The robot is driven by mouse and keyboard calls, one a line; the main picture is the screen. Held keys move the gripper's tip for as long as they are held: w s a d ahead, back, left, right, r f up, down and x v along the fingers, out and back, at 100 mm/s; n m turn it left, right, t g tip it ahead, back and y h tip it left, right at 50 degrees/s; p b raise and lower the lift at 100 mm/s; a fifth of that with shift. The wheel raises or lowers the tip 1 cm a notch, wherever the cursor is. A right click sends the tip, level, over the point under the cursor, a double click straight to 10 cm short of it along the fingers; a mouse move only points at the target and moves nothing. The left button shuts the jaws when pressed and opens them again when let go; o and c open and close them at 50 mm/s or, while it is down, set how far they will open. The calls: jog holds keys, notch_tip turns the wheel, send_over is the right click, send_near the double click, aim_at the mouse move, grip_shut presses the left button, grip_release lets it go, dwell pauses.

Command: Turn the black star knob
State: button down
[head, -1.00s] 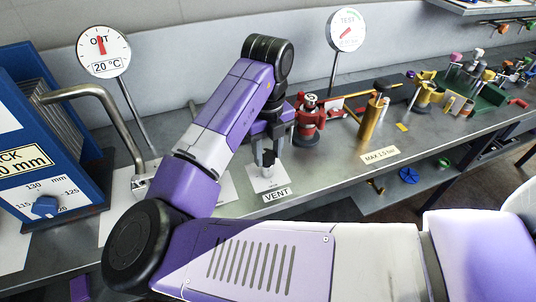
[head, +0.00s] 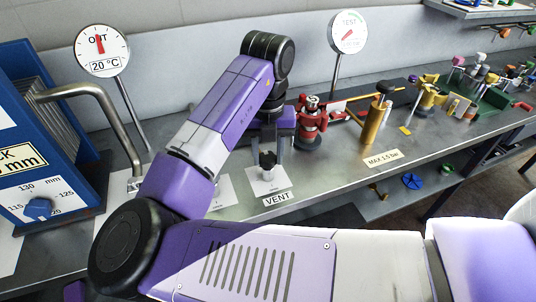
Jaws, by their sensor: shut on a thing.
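The black star knob (head: 268,160) stands above a white plate on the bench, behind the VENT label (head: 277,198). It is small and partly hidden by my fingers. My gripper (head: 268,154) points down over it from above, with a finger on each side, and is shut on the knob. The exact contact is too small to see.
A red valve (head: 310,125) stands close to the right of my gripper, with a brass cylinder (head: 373,124) beyond it. The TEST gauge (head: 348,32) is behind. A blue cooler block (head: 45,165) with a bent metal pipe (head: 105,105) stands at left.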

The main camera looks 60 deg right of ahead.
aim_at(268, 158)
jog(key=c, duration=0.9)
grip_release()
jog(key=shift+o, duration=0.2)
jog(key=shift+r, duration=3.95)
